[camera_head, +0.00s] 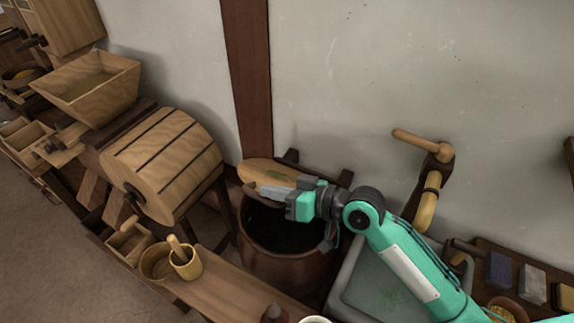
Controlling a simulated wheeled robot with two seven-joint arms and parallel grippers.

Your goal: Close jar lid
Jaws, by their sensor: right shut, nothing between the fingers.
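A large brown jar (280,268) stands on the floor by the wall, its mouth open and its inside dark. Its round wooden lid (262,171) is raised and tilted at the back of the rim, towards the wall. My right gripper (264,193) is over the jar's mouth, at the lower part of the lid in the picture. It is shut and empty. I cannot tell whether the fingers touch the lid. The gripper and wrist hide part of the lid and the rim. My left gripper is not in view.
A wooden drum (165,165) with a crank stands to the left of the jar. A low bench (225,290) with a wooden mortar (187,264) is in front. A grey basin (350,290) stands close on the right, under my right arm. The wall rises behind.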

